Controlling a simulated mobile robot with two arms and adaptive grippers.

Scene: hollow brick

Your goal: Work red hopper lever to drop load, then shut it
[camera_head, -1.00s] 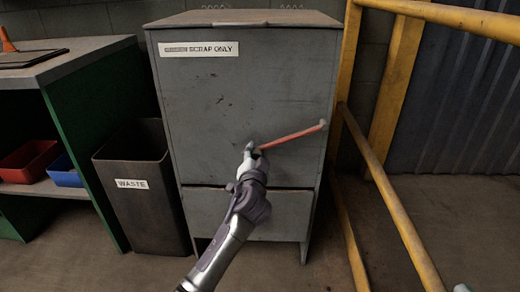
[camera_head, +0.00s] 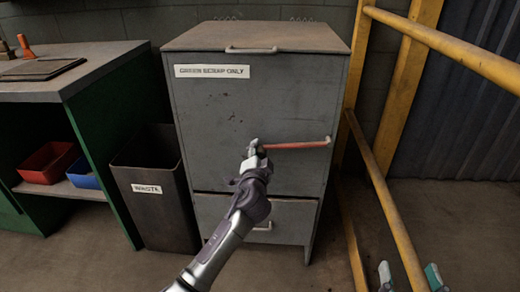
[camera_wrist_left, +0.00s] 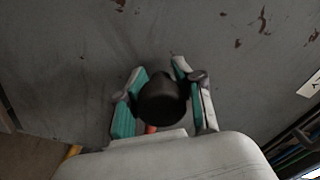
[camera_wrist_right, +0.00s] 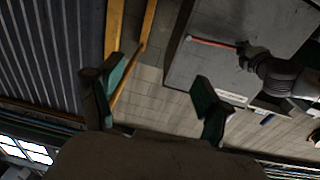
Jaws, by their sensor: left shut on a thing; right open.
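The grey hopper cabinet (camera_head: 225,120) stands ahead in the head view, with a "SCRAP ONLY" label on its front. Its red lever (camera_head: 297,145) lies nearly level across the front, its right end at the cabinet's right side. My left gripper (camera_head: 254,158) is at the lever's left end. In the left wrist view its fingers (camera_wrist_left: 163,102) are shut around a black knob (camera_wrist_left: 160,98), with a bit of red beneath. My right gripper (camera_head: 410,274) is open and empty at the lower right; its spread fingers (camera_wrist_right: 155,100) show in the right wrist view. The hopper's inside is hidden.
A dark "WASTE" bin (camera_head: 160,205) stands left of the hopper, beside a green workbench (camera_head: 105,150) with red and blue trays. A yellow rail (camera_head: 400,225) runs along the right, close to my right gripper. A handled lower panel (camera_head: 230,215) is under the lever.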

